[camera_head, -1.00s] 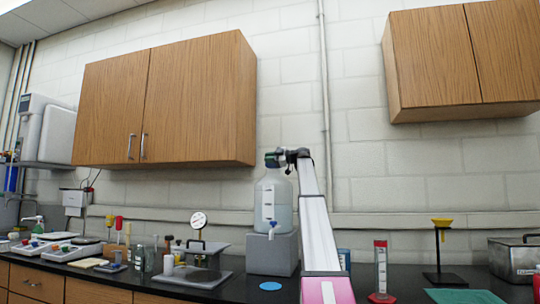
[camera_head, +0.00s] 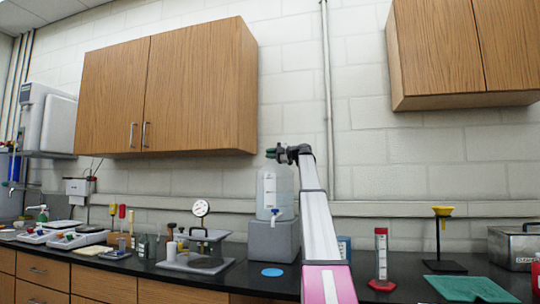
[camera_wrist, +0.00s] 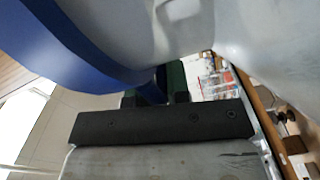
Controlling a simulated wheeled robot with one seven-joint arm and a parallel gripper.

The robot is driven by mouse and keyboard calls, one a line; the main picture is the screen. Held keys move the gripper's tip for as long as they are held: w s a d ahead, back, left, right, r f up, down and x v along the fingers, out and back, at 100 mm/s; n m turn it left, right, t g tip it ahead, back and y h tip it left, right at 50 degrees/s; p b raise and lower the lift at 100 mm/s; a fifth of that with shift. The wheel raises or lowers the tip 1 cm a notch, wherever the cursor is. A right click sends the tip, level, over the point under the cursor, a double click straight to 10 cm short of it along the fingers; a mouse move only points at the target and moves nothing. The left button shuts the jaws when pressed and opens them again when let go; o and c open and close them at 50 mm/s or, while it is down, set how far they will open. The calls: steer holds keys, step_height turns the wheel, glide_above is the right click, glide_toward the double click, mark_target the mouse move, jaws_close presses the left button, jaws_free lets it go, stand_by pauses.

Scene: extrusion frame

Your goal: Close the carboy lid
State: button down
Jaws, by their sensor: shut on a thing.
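The carboy (camera_head: 275,193) is a translucent bottle with a white label and a small tap low on its front. It stands upright on a grey block (camera_head: 272,239) on the counter. My gripper (camera_head: 273,154) is at the carboy's top, with my arm reaching up on the right. In the wrist view, the blue lid (camera_wrist: 75,45) fills the upper left beside the carboy's pale body (camera_wrist: 150,25). My dark green fingers (camera_wrist: 155,92) are shut on a blue part of the lid. Whether the lid is seated on the neck is hidden.
A press with a round gauge (camera_head: 201,208) stands left of the carboy, and a blue disc (camera_head: 272,272) lies in front. A red-based cylinder (camera_head: 381,260), a yellow funnel stand (camera_head: 442,240) and a metal box (camera_head: 514,246) are on the right. Wall cabinets (camera_head: 170,90) hang above.

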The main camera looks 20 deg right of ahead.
steer(key=shift+f, duration=0.25)
steer(key=c, duration=1.2)
jaws_free()
steer(key=shift+o, duration=0.2)
steer(key=shift+r, duration=0.1)
steer(key=shift+s+d, duration=0.1)
steer(key=shift+d, duration=0.05)
steer(key=v, duration=1)
steer(key=shift+s+d, duration=0.2)
